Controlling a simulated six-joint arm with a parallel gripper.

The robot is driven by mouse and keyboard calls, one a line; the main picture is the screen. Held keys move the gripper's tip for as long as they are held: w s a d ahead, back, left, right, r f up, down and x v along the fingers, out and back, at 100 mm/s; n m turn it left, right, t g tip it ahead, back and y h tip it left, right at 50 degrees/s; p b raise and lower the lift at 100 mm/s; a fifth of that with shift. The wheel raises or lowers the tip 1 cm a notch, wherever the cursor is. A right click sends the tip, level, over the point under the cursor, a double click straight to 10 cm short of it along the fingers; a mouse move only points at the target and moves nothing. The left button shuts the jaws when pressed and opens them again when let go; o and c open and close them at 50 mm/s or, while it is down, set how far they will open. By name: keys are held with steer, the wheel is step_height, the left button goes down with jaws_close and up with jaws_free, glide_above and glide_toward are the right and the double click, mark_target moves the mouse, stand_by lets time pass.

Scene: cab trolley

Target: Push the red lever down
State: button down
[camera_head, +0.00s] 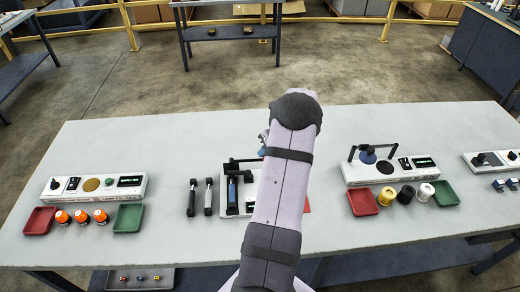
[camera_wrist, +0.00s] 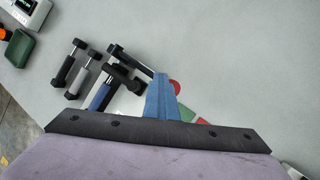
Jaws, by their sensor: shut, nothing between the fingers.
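A white panel (camera_head: 228,213) stands mid-table, largely hidden behind my arm. On it is a black lever with a blue grip (camera_head: 232,192), which also shows in the wrist view (camera_wrist: 99,97). I see no clear red lever. A round red part (camera_wrist: 174,87) shows just right of my fingers in the wrist view, partly covered by them; I cannot tell whether it is the lever. A flat red patch (camera_head: 307,205) shows right of my arm. My gripper (camera_wrist: 161,76) is shut and empty over the panel area; its blue tip (camera_head: 263,148) shows beside my arm.
A dark-gripped piece (camera_head: 192,197) and a grey-gripped piece (camera_head: 208,197) sit left of the panel. Control boxes (camera_head: 95,187) (camera_head: 390,169), red and green trays (camera_head: 39,220) (camera_head: 128,218) and small jars stand farther left and right. The back of the table is clear.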

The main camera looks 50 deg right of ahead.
steer(key=shift+s+d+r, duration=0.1)
steer(key=shift+r, duration=0.05)
steer(key=r+p, duration=0.1)
steer(key=w+a+r+p, duration=0.1)
steer(key=r+p, duration=0.3)
steer(key=shift+w+a, duration=0.15)
steer(key=shift+a, duration=0.05)
stand_by(0.7)
steer(key=shift+r, duration=0.1)
step_height(320, 180, up, 5)
steer(key=p, duration=0.4)
glide_above(255, 161)
steer(key=shift+f, duration=0.2)
stand_by(0.9)
